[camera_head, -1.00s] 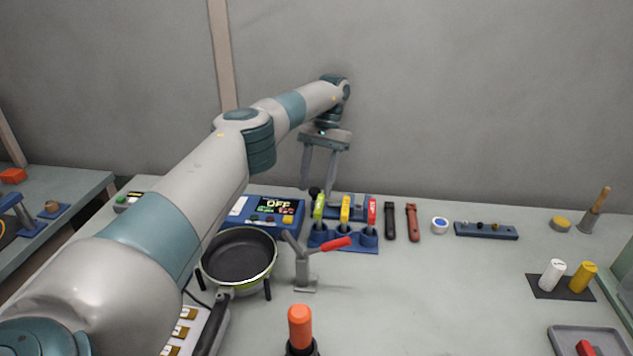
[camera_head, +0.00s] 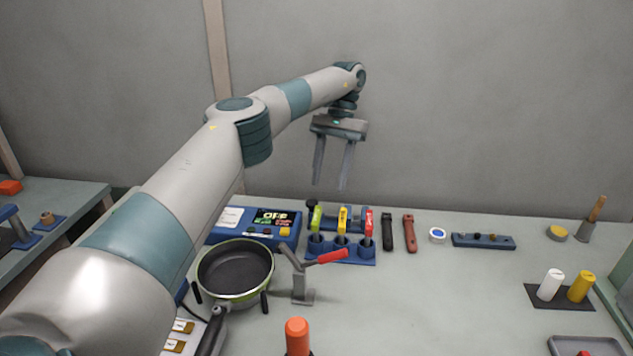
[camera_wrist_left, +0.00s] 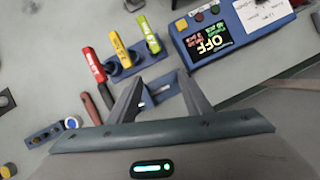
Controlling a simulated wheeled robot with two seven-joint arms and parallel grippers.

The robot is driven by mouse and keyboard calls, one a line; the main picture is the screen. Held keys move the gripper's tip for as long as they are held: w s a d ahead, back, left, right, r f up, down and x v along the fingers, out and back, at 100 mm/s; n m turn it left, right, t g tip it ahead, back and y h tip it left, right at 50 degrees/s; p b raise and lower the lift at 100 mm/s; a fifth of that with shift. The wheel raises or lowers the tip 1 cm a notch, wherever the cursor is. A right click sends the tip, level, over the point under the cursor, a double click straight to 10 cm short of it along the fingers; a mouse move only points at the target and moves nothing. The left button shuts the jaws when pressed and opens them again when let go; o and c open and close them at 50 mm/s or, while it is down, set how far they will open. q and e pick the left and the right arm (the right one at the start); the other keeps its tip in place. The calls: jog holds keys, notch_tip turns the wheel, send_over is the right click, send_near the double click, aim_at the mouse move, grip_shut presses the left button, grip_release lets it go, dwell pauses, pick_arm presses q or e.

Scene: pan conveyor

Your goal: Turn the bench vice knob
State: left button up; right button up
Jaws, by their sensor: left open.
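A blue bench vice (camera_head: 357,214) stands at the back of the table, partly hidden behind the coloured-handled tools. In the left wrist view the blue vice (camera_wrist_left: 160,92) shows between my fingers. A dark round knob (camera_head: 311,205) shows at its left, close to the green handle; I cannot tell for sure that it belongs to the vice. My left gripper (camera_head: 330,186) is open and empty, pointing down above the vice and apart from it. My right gripper is not in view.
A blue rack (camera_head: 345,254) with green, yellow and red handles stands just in front of the vice. A blue box reading OFF (camera_head: 257,228), a pan (camera_head: 236,271) and a red-handled clamp (camera_head: 302,287) are to the left and front.

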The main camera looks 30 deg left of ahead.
pick_arm(q)
jog(key=d+r, duration=0.4)
jog(key=d, duration=0.3)
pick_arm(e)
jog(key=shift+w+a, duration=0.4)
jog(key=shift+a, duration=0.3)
pick_arm(q)
jog(key=shift+w, duration=0.1)
